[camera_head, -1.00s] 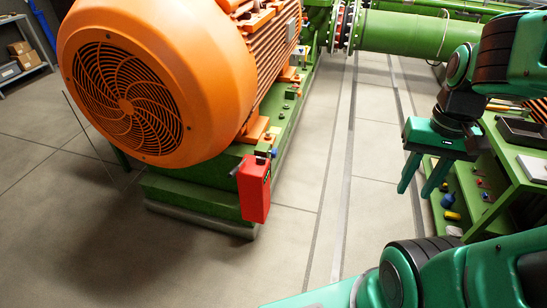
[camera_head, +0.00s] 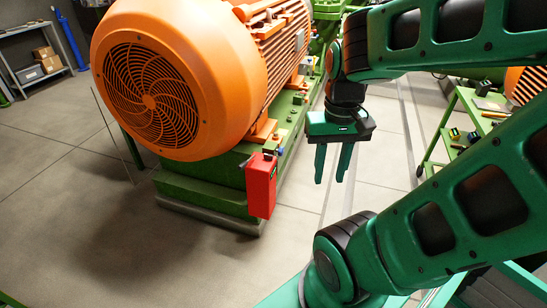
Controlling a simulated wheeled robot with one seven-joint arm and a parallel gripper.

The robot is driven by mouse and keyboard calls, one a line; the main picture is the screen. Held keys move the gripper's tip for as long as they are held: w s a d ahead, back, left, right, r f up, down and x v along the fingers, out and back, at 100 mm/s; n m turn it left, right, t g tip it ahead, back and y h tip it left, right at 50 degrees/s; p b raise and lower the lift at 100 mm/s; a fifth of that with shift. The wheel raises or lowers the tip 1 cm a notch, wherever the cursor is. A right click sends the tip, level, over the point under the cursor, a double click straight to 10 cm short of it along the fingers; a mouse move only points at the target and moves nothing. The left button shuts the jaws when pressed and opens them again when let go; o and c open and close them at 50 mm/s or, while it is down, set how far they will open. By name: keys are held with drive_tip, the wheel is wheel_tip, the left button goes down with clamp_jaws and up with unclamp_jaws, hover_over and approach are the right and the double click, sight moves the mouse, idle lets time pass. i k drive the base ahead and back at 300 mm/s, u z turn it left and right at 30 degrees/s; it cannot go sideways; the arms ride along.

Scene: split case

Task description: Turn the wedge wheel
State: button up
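No wedge wheel can be made out in this view. The large orange motor (camera_head: 200,70) with a round fan grille sits on a green base (camera_head: 205,190). A red box (camera_head: 261,187) is fixed at the base's front right corner, with a small dark part on its top left. My gripper (camera_head: 331,180) hangs in the air to the right of the red box, pointing down. Its two green fingers are apart with nothing between them. My arm hides part of the machinery behind it.
A green cart (camera_head: 437,150) with tools on it stands at the right, partly behind my arm. A grey shelf (camera_head: 42,72) with boxes and a blue cylinder (camera_head: 68,38) stand at the far left. The floor (camera_head: 70,220) at the front left is clear.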

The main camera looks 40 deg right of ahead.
sight(281, 150)
drive_tip(key=u, duration=0.05)
drive_tip(key=i, duration=1.05)
drive_tip(key=z, duration=0.75)
